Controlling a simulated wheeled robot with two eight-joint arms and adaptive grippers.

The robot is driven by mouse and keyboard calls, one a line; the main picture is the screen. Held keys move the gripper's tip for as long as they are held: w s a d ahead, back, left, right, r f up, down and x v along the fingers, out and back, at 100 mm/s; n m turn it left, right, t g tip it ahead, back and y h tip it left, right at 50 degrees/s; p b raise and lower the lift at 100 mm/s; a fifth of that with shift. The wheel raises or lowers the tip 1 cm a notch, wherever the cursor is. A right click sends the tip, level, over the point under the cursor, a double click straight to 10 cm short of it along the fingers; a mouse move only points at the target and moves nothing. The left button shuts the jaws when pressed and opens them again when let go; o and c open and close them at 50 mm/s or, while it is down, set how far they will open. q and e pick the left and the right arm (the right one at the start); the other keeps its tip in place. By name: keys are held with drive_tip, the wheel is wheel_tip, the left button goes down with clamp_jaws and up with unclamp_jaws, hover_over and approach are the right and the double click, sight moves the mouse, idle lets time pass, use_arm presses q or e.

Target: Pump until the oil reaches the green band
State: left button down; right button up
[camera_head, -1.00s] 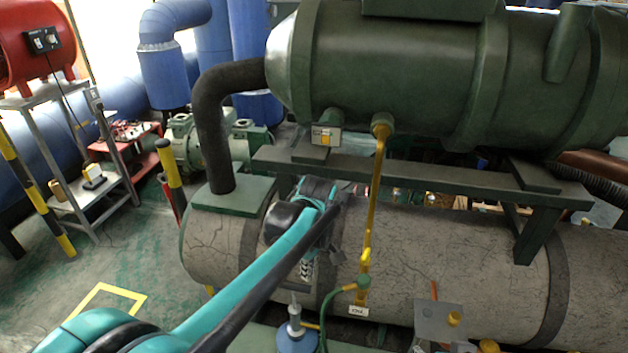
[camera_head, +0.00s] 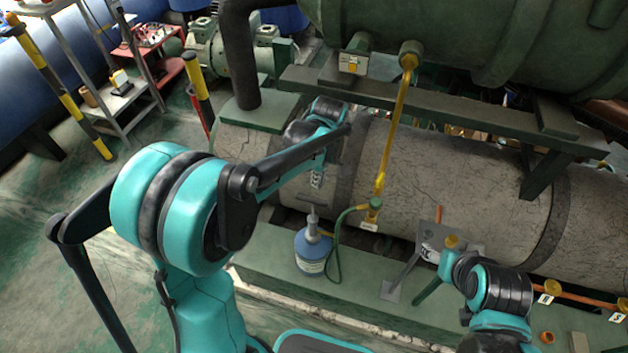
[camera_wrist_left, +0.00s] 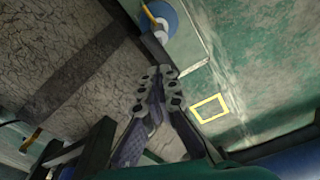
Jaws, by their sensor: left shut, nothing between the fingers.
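The oil pump, a blue canister (camera_head: 311,252) with a grey pump rod on top, stands upright on a green ledge. It also shows at the top of the left wrist view (camera_wrist_left: 172,20). A green hose (camera_head: 337,240) links it to a yellow pipe (camera_head: 394,130) rising to the green compressor. A small plate with a yellow patch (camera_head: 353,63) is on the compressor; no oil level or green band can be made out. My left gripper (camera_head: 316,180) is above the canister, apart from it, and its fingers (camera_wrist_left: 160,72) are shut and empty. My right gripper (camera_head: 432,254) is near a metal bracket; its fingers are unclear.
A cracked grey cylinder (camera_head: 480,180) lies behind the ledge. The metal bracket (camera_head: 428,234) stands right of the canister. At the right lie orange pipes with yellow valves (camera_head: 552,287). Open floor is at the left, beside a yellow-black post (camera_head: 60,85).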

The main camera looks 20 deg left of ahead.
sight(314, 199)
use_arm(q)
drive_tip(key=shift+a, duration=0.2)
use_arm(e)
drive_tip(key=shift+r, duration=0.55)
use_arm(q)
drive_tip(key=shift+f, duration=0.1)
use_arm(e)
drive_tip(key=shift+f, duration=0.15)
use_arm(q)
drive_tip(key=f+b, duration=0.1)
drive_tip(key=f, duration=0.1)
drive_tip(key=f+b, duration=0.4)
drive_tip(key=shift+w+a+f, duration=0.2)
drive_tip(key=shift+a+f, duration=0.1)
drive_tip(key=shift+f, duration=0.1)
use_arm(e)
wheel_tip(314, 199, down, 5)
